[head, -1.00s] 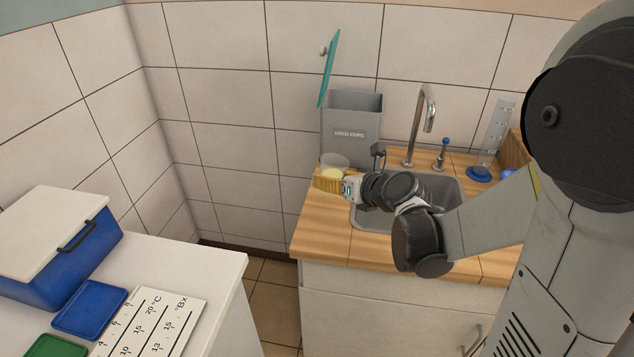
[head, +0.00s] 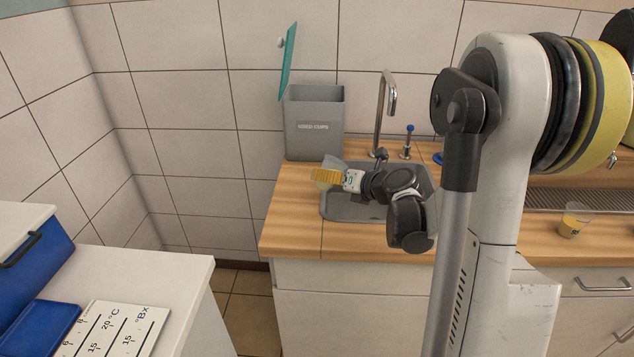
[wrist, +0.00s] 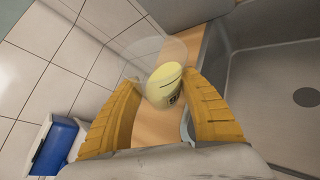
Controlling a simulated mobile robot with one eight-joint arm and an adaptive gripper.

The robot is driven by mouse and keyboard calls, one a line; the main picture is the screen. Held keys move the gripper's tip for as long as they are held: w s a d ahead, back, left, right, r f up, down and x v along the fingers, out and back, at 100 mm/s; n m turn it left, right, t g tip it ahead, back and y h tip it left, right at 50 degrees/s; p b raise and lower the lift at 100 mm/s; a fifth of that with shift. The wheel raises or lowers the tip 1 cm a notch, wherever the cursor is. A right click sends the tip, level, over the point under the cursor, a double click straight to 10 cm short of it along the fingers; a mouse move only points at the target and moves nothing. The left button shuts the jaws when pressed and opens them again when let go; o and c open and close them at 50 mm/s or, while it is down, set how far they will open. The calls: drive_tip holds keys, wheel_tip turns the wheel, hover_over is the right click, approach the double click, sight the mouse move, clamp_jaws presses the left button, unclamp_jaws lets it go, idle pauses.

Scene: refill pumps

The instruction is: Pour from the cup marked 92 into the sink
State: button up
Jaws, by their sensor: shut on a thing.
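My gripper (head: 330,175) has yellow ribbed fingers and is shut on a clear cup (head: 334,163) with pale yellow content. In the wrist view the cup (wrist: 130,52) sits between the fingers (wrist: 160,85), with its wide clear part toward the upper left. A small dark mark shows on it, too small to read. In the head view the fingers hide much of the cup. The grey sink (head: 345,212) is set into the wooden counter. The cup is above the sink's left edge. In the wrist view the basin (wrist: 270,75) lies right of the cup.
A grey used cups bin (head: 313,125) with a raised teal lid (head: 288,62) stands behind the cup. A tap (head: 382,110) and a blue-topped fitting (head: 407,140) stand behind the sink. Another marked cup (head: 575,220) stands on the right counter. A blue box (head: 35,262) is at left.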

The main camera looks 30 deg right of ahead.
drive_tip(key=shift+d+m+t+y+b, duration=0.3)
drive_tip(key=shift+d+m+y, duration=0.4)
drive_tip(key=shift+d, duration=0.95)
drive_tip(key=shift+d, duration=0.1)
drive_tip(key=shift+s+d, duration=0.1)
drive_tip(key=shift+d, duration=0.15)
drive_tip(key=shift+a+f+m+b, duration=0.1)
drive_tip(key=shift+f+m+b, duration=0.3)
drive_tip(key=shift+b, duration=0.45)
drive_tip(key=shift+r, duration=0.15)
